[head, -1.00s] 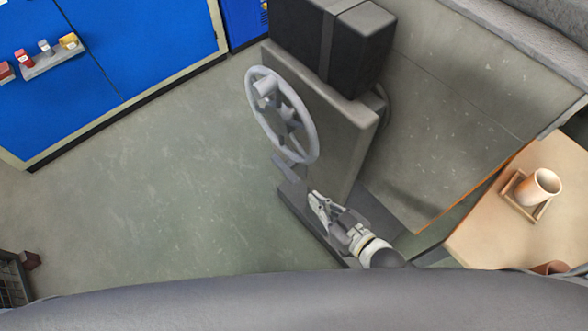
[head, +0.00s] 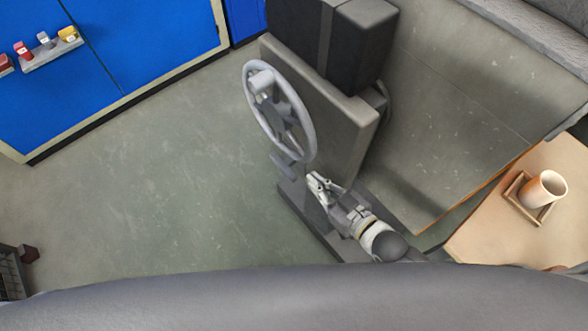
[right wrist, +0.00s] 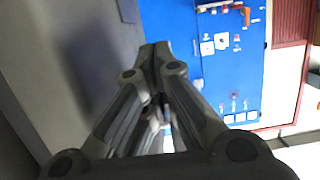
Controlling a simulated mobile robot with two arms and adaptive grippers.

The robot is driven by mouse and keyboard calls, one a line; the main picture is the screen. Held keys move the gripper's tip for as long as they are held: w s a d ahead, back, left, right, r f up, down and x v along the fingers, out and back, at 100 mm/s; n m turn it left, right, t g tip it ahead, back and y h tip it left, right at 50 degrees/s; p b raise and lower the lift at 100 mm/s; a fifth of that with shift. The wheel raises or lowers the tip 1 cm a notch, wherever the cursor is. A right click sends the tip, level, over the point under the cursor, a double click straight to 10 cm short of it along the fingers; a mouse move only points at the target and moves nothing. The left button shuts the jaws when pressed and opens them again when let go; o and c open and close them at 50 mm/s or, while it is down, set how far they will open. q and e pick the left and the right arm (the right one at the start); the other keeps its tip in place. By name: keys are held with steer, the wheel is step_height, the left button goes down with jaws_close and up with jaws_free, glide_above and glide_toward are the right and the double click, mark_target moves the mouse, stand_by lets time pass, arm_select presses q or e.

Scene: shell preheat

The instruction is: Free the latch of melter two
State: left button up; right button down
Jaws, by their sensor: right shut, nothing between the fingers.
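A grey upright machine (head: 335,115) carries a large spoked handwheel (head: 305,125) on its left face and a dark box on top. A small dark grey bar (head: 283,165) sticks out below the wheel; I cannot tell whether it is the latch. No label tells whether this is melter two. My right gripper (head: 315,181) is shut and empty, just below and right of the wheel's lower rim, close to the machine's face. In the right wrist view its closed fingertips (right wrist: 155,52) point ahead beside a grey surface. My left gripper is not in view.
A pale table (head: 490,225) at the right holds a cup (head: 543,189) in a small square tray (head: 527,213). A blue cabinet (head: 140,45) with a small shelf (head: 50,53) stands at the far left. The floor (head: 150,190) between is clear.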

glide_above(294, 177)
steer(key=shift+w+a+f, duration=0.1)
steer(key=shift+w+f, duration=0.05)
steer(key=shift+f, duration=0.4)
steer(key=shift+w+a+f, duration=0.1)
steer(key=shift+f, duration=0.4)
steer(key=f, duration=0.2)
steer(key=shift+s+d+f, duration=0.15)
steer(key=shift+s+f, duration=0.05)
steer(key=shift+f, duration=0.9)
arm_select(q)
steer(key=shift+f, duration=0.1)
